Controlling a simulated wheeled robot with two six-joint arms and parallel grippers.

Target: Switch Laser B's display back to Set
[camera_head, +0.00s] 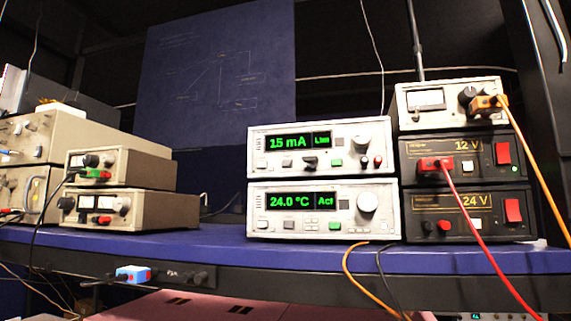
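Two white instruments with green displays are stacked on the blue bench. The upper one (319,147) reads "15 mA" with "Lim" beside it. The lower one (323,210) reads "24.0 °C" with "Act" beside it. Each has a round knob at the right; the lower unit's knob (367,202) is plain to see. Under the displays are small buttons, including a green button (334,226) on the lower unit and another green button (336,163) on the upper. I cannot read any "Laser B" label. Neither of my grippers is in view.
Black supplies marked 12 V (455,158) and 24 V (465,214) stand at the right, with a meter box (440,101) on top. Red and orange cables hang there. Beige instruments (130,210) stand at the left. The bench (220,240) is clear in front of the white units.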

